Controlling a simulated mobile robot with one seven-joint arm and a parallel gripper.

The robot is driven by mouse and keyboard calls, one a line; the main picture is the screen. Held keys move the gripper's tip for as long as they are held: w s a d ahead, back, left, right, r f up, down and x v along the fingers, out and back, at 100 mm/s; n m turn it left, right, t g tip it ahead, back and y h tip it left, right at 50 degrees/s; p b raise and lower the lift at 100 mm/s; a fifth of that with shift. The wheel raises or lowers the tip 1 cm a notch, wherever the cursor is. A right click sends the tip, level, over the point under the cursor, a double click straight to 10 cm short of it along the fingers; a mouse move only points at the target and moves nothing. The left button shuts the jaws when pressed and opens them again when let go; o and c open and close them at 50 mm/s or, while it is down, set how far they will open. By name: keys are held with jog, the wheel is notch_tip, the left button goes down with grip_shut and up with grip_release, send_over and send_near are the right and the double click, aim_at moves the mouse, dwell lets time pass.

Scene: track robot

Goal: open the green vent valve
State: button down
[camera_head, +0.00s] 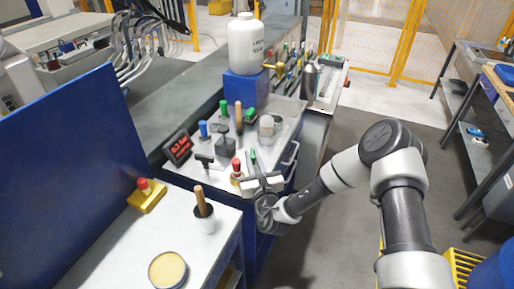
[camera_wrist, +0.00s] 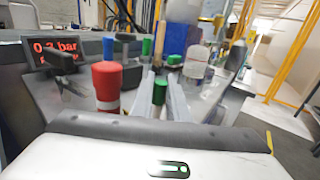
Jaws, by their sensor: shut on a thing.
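A small upright green valve handle (camera_head: 253,156) stands at the front of the grey-topped bench. In the wrist view the green handle (camera_wrist: 160,90) stands between the two fingers of my gripper (camera_wrist: 160,100). My gripper (camera_head: 260,183) is shut on it, reaching in from the front right in the head view. The handle's lower part is hidden by the gripper. A display (camera_head: 178,147) with red digits stands at the left of the bench; in the wrist view it seems to read 0.2 bar, with its second line unclear.
A red knob (camera_wrist: 106,80) stands close left of my gripper. Blue (camera_head: 203,128) and green (camera_head: 224,108) handles and a black lever (camera_head: 205,160) are behind. A large white bottle (camera_head: 245,42) stands on a blue block.

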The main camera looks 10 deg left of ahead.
jog(key=shift+s+a+m+t+h+p, duration=0.2)
jog(key=shift+m+t+h+p, duration=0.15)
jog(key=shift+p, duration=0.55)
jog(key=shift+f, duration=0.15)
jog(key=c, duration=1.7)
grip_release()
jog(key=shift+w, duration=0.1)
jog(key=shift+w+b, duration=0.1)
jog(key=shift+b, duration=0.55)
